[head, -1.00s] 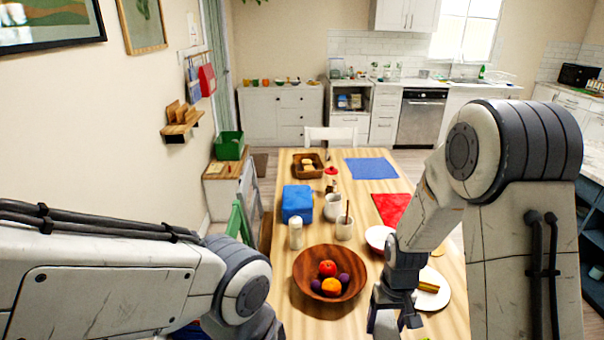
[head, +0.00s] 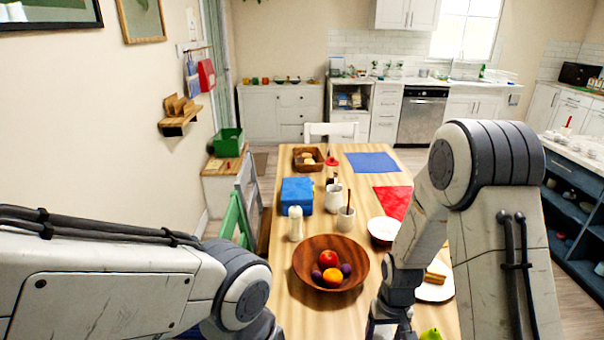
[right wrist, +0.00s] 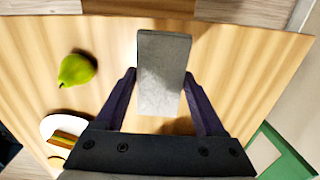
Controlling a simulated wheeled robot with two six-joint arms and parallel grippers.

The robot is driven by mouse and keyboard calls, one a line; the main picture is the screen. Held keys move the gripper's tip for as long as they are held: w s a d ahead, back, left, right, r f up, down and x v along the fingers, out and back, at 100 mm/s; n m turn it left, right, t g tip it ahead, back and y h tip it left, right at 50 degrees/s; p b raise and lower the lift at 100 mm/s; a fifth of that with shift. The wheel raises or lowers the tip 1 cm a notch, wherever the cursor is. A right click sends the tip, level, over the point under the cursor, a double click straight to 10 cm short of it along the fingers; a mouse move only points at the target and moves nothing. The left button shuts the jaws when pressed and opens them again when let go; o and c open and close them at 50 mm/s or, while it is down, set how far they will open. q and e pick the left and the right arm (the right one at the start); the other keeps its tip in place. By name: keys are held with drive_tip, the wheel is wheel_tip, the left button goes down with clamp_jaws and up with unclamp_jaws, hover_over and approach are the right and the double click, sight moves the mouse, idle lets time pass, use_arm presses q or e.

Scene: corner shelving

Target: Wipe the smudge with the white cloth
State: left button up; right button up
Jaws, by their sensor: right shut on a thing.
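My right gripper (right wrist: 160,92) is shut on a pale grey-white rectangular piece, which looks like the white cloth (right wrist: 162,75), over the wooden table in the right wrist view. Whether the cloth touches the table I cannot tell. In the head view my right gripper (head: 388,328) is at the bottom edge, partly cut off, and the cloth does not show there. I cannot make out a smudge; a darker patch beside the cloth may be only shadow. My left arm shows at lower left in the head view, but its gripper is out of frame.
A green pear (right wrist: 76,70) and a sandwich plate (right wrist: 52,126) lie near my right gripper.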

sight(378, 327)
wheel_tip(378, 327, up, 10)
drive_tip(key=p, duration=0.6)
wheel_tip(378, 327, down, 13)
drive_tip(key=b, duration=0.9)
drive_tip(key=shift+d+f+b, duration=0.1)
drive_tip(key=shift+f+b, duration=0.1)
drive_tip(key=shift+b, duration=0.1)
drive_tip(key=s+d+r+b, duration=0.2)
drive_tip(key=s+d+r, duration=0.1)
drive_tip(key=d+r, duration=0.45)
drive_tip(key=w+a+f, duration=0.3)
drive_tip(key=w, duration=0.1)
drive_tip(key=w+a+f+p, duration=0.1)
drive_tip(key=w+a+f, duration=0.2)
drive_tip(key=a+f, duration=0.1)
drive_tip(key=shift+w+a+f, duration=0.15)
drive_tip(key=shift+w+f, duration=0.1)
drive_tip(key=shift+w, duration=0.1)
wheel_tip(378, 327, down, 4)
drive_tip(key=shift+r, duration=0.1)
